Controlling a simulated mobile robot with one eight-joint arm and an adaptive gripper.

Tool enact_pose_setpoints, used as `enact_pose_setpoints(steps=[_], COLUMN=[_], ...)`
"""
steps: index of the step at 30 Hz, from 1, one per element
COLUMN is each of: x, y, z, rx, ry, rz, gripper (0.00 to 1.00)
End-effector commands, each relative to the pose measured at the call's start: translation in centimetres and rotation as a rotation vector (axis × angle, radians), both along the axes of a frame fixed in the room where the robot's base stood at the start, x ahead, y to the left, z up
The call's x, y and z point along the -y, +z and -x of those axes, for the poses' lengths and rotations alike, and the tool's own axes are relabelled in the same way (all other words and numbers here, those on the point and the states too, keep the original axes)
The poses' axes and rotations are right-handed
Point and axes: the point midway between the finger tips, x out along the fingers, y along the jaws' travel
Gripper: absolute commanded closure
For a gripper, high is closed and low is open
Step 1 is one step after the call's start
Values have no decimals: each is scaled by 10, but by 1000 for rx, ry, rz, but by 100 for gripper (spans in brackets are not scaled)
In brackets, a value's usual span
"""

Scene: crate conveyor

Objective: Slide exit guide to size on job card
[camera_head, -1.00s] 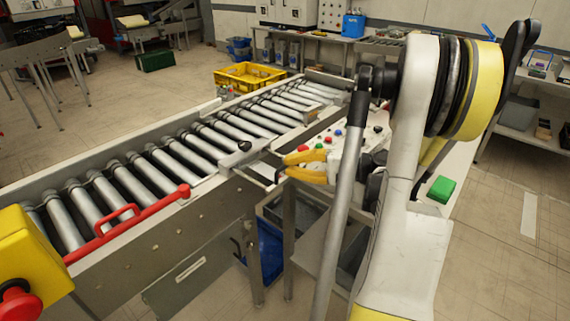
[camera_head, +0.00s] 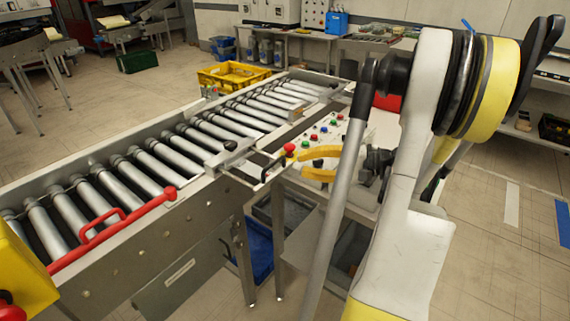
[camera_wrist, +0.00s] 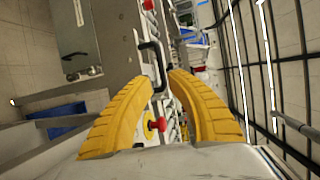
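My gripper (camera_head: 291,166) has two yellow fingers and is open beside the roller conveyor's near side, by the button panel. It also shows in the wrist view (camera_wrist: 157,72), with a gap between the fingertips. A black handle (camera_wrist: 156,50) lies in line with that gap; I cannot tell if a finger touches it. In the head view a metal slide piece with a black knob (camera_head: 230,145) and thin rods sits at the conveyor's near edge, left of my gripper. A red rail with a loop handle (camera_head: 110,226) lies along the near edge. I cannot make out a job card.
The conveyor rollers (camera_head: 182,150) are empty. A button panel (camera_head: 322,131) stands right of the conveyor, with a red mushroom button (camera_head: 290,148) close to my upper finger. A yellow crate (camera_head: 232,74) is at the far end. A blue bin (camera_head: 260,255) sits below. The right floor is open.

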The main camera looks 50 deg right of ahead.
Motion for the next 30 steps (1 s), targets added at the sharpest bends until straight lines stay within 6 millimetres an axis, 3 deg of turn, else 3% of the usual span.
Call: enact_pose_setpoints(steps=[3,9,27,30], x=[10,17,16,5], y=[3,6,7,8], z=[19,33,33,22], rx=[0,0,-2,-27], ry=[-2,0,2,16], rz=[0,-1,1,11], gripper=[80,80,80,80])
